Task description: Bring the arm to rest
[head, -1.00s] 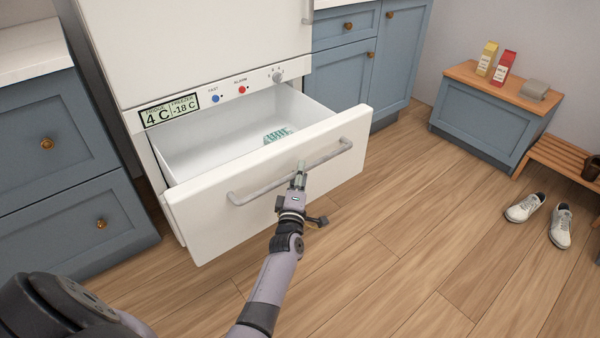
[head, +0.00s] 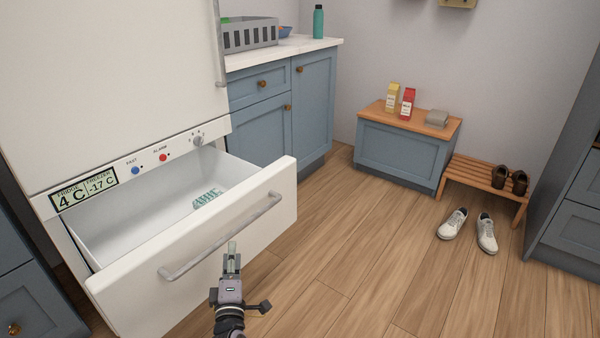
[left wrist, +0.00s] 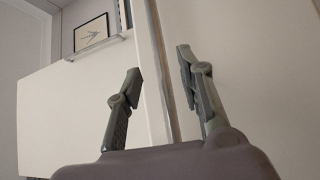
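My left gripper (head: 232,248) is in front of the open freezer drawer (head: 140,295), just off its long grey handle (head: 222,238). In the left wrist view my left gripper (left wrist: 160,73) has its two fingers spread, with nothing held between them. A pale panel with a narrow upright strip shows behind the fingers there. The drawer stands pulled out and holds a pale green ribbed thing (head: 207,198) near its back right. My right gripper is not in view.
The display (head: 83,190) reads 4 C and -17 C. A blue cabinet (head: 262,110) stands right of the fridge. Further right are a low bench (head: 400,150) with cartons, a shoe rack (head: 480,180) and white shoes (head: 452,223). The wooden floor between is clear.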

